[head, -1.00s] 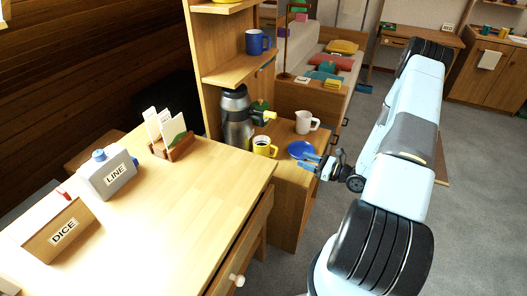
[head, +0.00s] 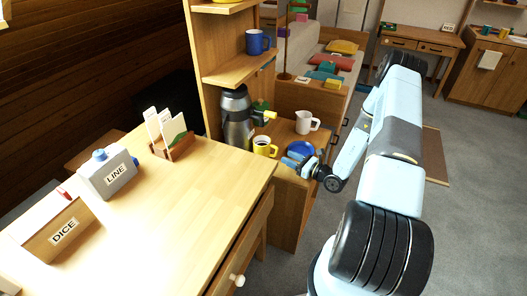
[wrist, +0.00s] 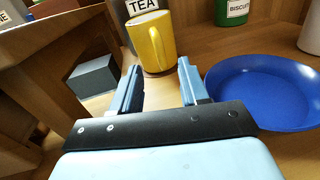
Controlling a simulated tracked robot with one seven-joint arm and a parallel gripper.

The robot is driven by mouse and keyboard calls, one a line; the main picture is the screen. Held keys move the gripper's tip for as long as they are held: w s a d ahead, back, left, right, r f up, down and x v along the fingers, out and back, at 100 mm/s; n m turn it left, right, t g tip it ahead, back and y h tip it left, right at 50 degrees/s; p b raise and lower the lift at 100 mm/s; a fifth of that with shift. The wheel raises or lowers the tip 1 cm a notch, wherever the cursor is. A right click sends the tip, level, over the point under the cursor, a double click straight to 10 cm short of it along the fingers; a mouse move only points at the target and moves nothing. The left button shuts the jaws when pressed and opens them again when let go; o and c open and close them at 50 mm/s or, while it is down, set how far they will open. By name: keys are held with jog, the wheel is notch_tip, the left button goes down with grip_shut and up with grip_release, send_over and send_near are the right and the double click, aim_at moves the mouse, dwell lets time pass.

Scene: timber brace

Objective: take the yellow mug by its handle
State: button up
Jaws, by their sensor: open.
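The yellow mug (wrist: 151,46) stands upright in front of my gripper in the wrist view, with its handle turned toward me. In the head view the yellow mug (head: 263,146) stands on the lower wooden cabinet top, beside the steel flask. My gripper (wrist: 160,82) is open and empty, with its two blue fingers apart. The mug's handle is beyond the fingertips, roughly in line with the gap between them. In the head view my gripper (head: 289,163) is at the cabinet's front edge, to the right of and nearer than the mug.
A blue plate (wrist: 262,92) lies close to the right finger. The steel flask (head: 236,117) stands left of the mug, and a white jug (head: 306,122) stands behind the plate. A green canister (wrist: 232,10) is at the back. A grey block (wrist: 93,78) is at left.

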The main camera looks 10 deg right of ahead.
aim_at(266, 150)
jog(key=shift+x, duration=2.6)
jog(key=shift+c, duration=0.2)
grip_shut()
